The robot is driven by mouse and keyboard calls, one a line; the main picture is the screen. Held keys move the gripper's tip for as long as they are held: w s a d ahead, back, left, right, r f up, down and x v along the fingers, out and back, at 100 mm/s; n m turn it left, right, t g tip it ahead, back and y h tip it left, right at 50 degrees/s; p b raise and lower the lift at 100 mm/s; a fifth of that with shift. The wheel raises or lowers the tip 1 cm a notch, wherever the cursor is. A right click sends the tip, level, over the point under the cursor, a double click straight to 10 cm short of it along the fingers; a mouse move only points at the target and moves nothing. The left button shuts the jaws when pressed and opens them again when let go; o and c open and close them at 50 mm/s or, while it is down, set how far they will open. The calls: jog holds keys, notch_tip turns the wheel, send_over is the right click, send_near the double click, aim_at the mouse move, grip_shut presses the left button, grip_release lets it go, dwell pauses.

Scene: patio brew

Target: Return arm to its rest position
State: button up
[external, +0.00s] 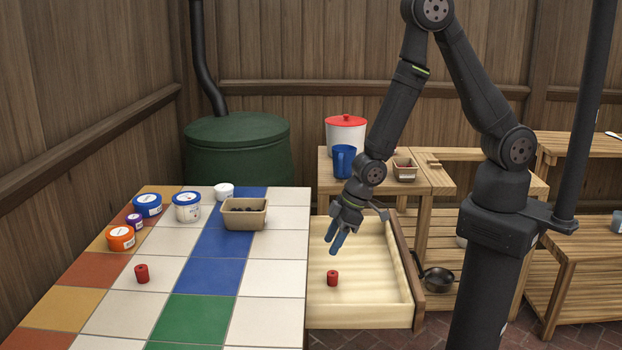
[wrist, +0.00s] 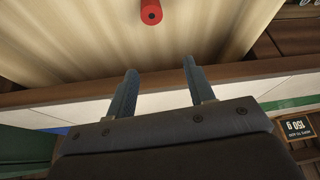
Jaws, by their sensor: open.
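My gripper (external: 336,238) is open and empty, with its fingers pointing down above the open wooden drawer (external: 350,310). In the wrist view my gripper (wrist: 160,80) shows two blue-grey fingers set well apart with nothing between them. A red cylinder (external: 332,278) lies in the drawer, below and apart from the fingers. A red cylinder also shows in the wrist view (wrist: 151,12), beyond the fingertips near the top edge. My arm is bent at the elbow and reaches left from its column.
A tiled table (external: 270,285) beside the drawer holds another red cylinder (external: 142,273), a tan box (external: 245,214) and several tubs. A wooden bench behind carries a blue mug (external: 343,162), a red-lidded white container (external: 346,135) and a small box (external: 404,170). A dark pan (external: 437,279) sits low beside the drawer.

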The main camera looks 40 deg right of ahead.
jog(key=shift+r, duration=1.3)
